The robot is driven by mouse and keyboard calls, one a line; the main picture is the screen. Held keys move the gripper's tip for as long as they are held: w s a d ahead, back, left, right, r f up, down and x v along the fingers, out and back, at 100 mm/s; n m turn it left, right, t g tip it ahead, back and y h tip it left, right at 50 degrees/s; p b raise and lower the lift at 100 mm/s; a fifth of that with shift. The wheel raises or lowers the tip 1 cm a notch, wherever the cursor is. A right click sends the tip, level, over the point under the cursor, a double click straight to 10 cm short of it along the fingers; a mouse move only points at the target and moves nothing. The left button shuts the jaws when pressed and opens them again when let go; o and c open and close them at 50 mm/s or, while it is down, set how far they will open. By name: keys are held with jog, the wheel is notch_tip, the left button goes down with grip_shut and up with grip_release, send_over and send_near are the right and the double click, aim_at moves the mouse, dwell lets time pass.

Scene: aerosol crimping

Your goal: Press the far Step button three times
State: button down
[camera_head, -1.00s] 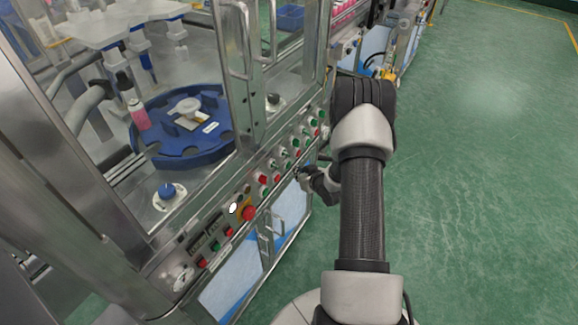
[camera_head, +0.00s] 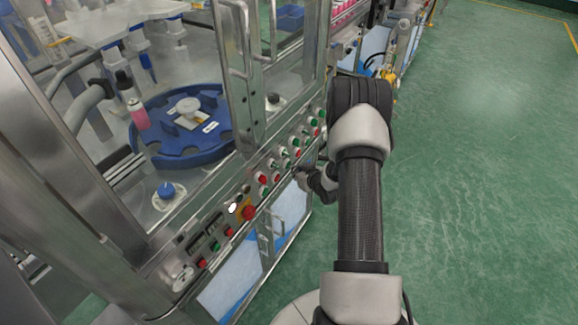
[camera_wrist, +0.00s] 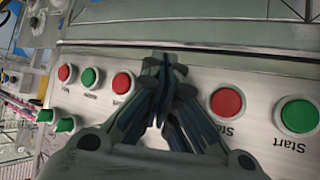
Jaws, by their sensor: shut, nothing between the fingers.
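My gripper (camera_wrist: 163,65) is shut and empty in the wrist view, its fingertips over the button panel (camera_wrist: 200,75). A red button (camera_wrist: 122,82) shows left of the fingers. To the right are another red button (camera_wrist: 226,102) and a green button (camera_wrist: 299,115) with an upside-down "Start" label. No label clearly reads "Step", so I cannot tell which button is the far Step button. The fingers hide the panel between the red buttons. In the head view my gripper (camera_head: 299,171) is beside the panel front; contact cannot be made out.
More buttons sit to the left in the wrist view, including a red one (camera_wrist: 66,73) and a green one (camera_wrist: 89,76). In the head view a red emergency-stop knob (camera_head: 249,213) is nearer on the panel. A door handle (camera_head: 265,240) projects below. Green floor (camera_head: 480,180) is clear at right.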

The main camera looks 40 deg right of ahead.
jog(key=shift+w+a, duration=0.15)
jog(key=shift+w, duration=0.25)
dwell(0.3)
jog(key=shift+s, duration=0.15)
jog(key=shift+s+d, duration=0.3)
jog(key=shift+s, duration=0.35)
jog(key=s, duration=0.1)
jog(key=s+d, duration=0.1)
jog(key=s, duration=0.1)
jog(key=s+d, duration=0.1)
jog(key=shift+s, duration=0.3)
dwell(1.0)
